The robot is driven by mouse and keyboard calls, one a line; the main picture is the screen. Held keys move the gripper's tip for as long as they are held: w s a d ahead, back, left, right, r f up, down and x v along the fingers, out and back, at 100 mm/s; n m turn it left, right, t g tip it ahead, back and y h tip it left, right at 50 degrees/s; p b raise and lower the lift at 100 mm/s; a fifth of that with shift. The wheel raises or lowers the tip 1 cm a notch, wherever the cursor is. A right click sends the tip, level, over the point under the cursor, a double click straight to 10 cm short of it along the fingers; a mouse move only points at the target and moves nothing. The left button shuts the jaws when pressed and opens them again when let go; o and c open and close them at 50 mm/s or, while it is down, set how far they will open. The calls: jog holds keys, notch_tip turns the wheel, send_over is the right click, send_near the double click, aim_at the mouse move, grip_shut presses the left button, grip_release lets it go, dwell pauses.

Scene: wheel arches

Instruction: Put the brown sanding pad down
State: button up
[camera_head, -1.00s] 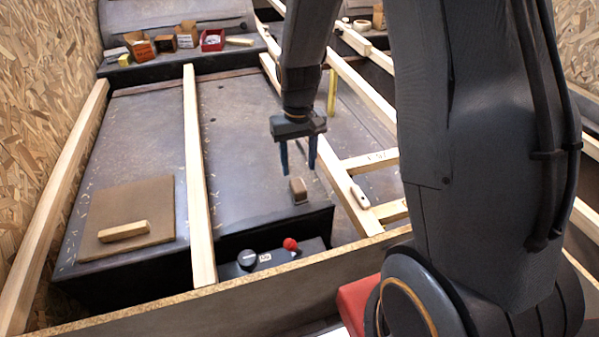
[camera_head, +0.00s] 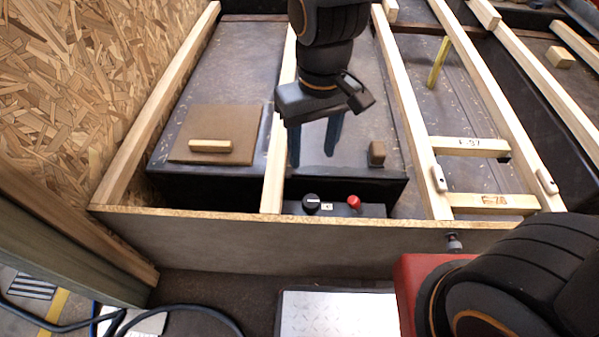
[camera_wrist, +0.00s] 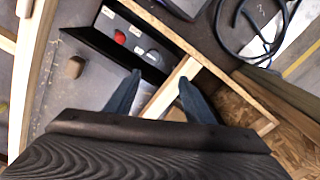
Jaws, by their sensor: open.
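The brown sanding pad (camera_head: 377,153) is a small brown block standing on the dark wheel arch top (camera_head: 350,165), near its front edge. It also shows in the wrist view (camera_wrist: 74,67), at the upper left, apart from my fingers. My gripper (camera_head: 313,158) points down with its two blue fingers spread and nothing between them. It hangs to the left of the pad, above the arch and near the middle wooden batten. In the wrist view my gripper (camera_wrist: 160,78) shows both fingers apart, with a batten below the gap.
A brown board (camera_head: 235,118) with a pale wood block (camera_head: 210,146) on it lies left of the middle batten (camera_head: 275,165). A black box with a red knob (camera_head: 353,201) sits below the arch's front edge. Battens and a front board (camera_head: 300,240) frame the area.

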jog(key=s+a+r+n, duration=0.1)
jog(key=s+a, duration=0.1)
jog(key=s, duration=0.5)
jog(key=shift+s+n, duration=0.2)
jog(key=shift+n, duration=0.2)
jog(key=shift+a, duration=0.15)
dwell(0.7)
jog(key=d+r+m+p, duration=0.3)
jog(key=d+r+p, duration=0.7)
jog(key=r+p, duration=0.3)
jog(key=d+r+m+p, duration=0.4)
jog(key=d+r+p, duration=0.7)
jog(key=r+p, duration=0.3)
jog(key=shift+r+p, duration=0.3)
jog(key=shift+p, duration=0.25)
